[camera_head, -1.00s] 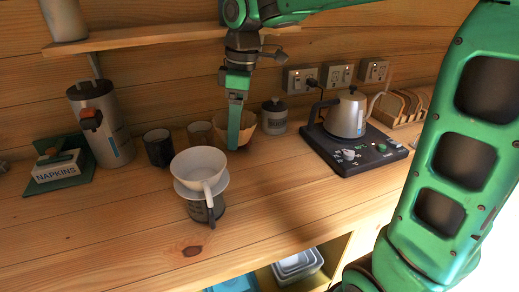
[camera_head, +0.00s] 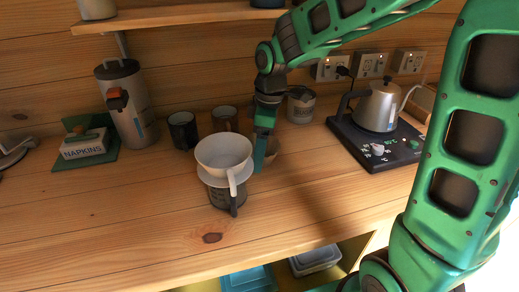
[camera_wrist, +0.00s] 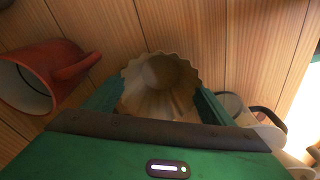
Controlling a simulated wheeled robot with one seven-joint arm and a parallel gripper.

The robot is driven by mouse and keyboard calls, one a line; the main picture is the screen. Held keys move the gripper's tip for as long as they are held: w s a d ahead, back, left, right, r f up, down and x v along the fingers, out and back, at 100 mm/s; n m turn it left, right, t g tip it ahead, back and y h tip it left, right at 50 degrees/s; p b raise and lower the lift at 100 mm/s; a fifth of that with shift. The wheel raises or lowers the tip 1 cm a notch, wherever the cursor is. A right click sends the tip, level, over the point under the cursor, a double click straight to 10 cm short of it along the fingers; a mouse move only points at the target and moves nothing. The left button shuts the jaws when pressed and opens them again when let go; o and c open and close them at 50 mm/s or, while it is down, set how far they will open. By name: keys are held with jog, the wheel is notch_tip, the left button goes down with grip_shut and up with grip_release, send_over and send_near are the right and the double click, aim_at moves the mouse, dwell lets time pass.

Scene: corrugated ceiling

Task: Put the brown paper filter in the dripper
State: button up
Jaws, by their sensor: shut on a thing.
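The brown paper filter (camera_wrist: 160,82) has a wavy rim and sits between my two fingers in the wrist view. In the head view the filter (camera_head: 273,147) is mostly hidden behind my gripper (camera_head: 262,152). My gripper (camera_wrist: 158,97) is shut on the filter. The white dripper (camera_head: 222,152) has a handle and stands upright on a dark glass server (camera_head: 221,196), just left of my gripper. My gripper and the filter are beside the dripper, not over it. I cannot tell whether the filter touches the counter.
Two mugs (camera_head: 182,130) (camera_head: 224,119) stand behind the dripper; a reddish mug (camera_wrist: 45,75) shows in the wrist view. A lidded jar (camera_head: 300,106) and a kettle (camera_head: 377,106) on a black base are right. A grinder (camera_head: 124,105) and napkins (camera_head: 84,146) are left. The front counter is clear.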

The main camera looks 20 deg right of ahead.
jog(key=shift+f, duration=0.2)
jog(key=o, duration=1.1)
notch_tip(320, 180, up, 12)
jog(key=d, duration=0.1)
jog(key=shift+s+d, duration=0.25)
